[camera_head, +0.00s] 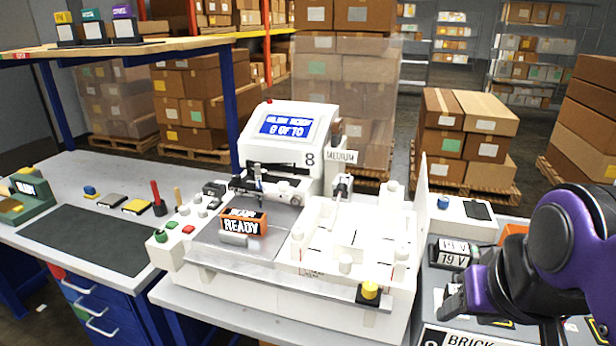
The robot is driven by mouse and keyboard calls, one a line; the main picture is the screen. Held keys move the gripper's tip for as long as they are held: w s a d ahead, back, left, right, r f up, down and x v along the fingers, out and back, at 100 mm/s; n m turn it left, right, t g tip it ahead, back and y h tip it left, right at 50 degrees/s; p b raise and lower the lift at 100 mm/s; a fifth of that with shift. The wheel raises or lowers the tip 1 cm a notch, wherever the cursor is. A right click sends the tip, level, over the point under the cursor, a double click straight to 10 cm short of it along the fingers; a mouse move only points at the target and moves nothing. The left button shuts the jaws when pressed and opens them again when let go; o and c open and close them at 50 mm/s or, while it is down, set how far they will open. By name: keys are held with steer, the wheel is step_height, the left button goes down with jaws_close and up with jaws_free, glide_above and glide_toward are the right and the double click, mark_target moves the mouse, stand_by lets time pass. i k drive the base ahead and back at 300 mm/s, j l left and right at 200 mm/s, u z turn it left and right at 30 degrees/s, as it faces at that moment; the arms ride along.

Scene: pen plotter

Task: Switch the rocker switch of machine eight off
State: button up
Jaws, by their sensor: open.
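Machine eight is a white pen plotter (330,235) on the bench in the middle, marked "8" beside its lit blue screen (285,125). An orange READY sign (241,222) stands on its bed. Its front left panel (168,252) carries green, red and pale buttons. I cannot pick out a rocker switch for certain; it may be hidden or too small to tell. My gripper (452,298), dark on a purple arm, is open at the right, beside the machine's right end and over the dark units there.
A dark unit reading "19 V" (455,253) and a label reading "BRICK" (470,339) are close to my gripper. A white box (462,217) with a blue knob stands behind. A yellow knob (370,290) is at the machine's front right corner. A dark mat (88,238) lies left.

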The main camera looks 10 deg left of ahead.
mark_target(214, 203)
steer(key=j, duration=0.5)
steer(key=i+j+u, duration=0.1)
steer(key=j, duration=0.35)
steer(key=i+j, duration=0.1)
steer(key=j, duration=0.4)
steer(key=j+u, duration=0.1)
steer(key=j, duration=0.4)
steer(key=i+j, duration=0.15)
steer(key=j, duration=0.3)
steer(key=i+j, duration=0.15)
steer(key=j, duration=0.2)
steer(key=i+j+z, duration=0.1)
steer(key=j, duration=0.25)
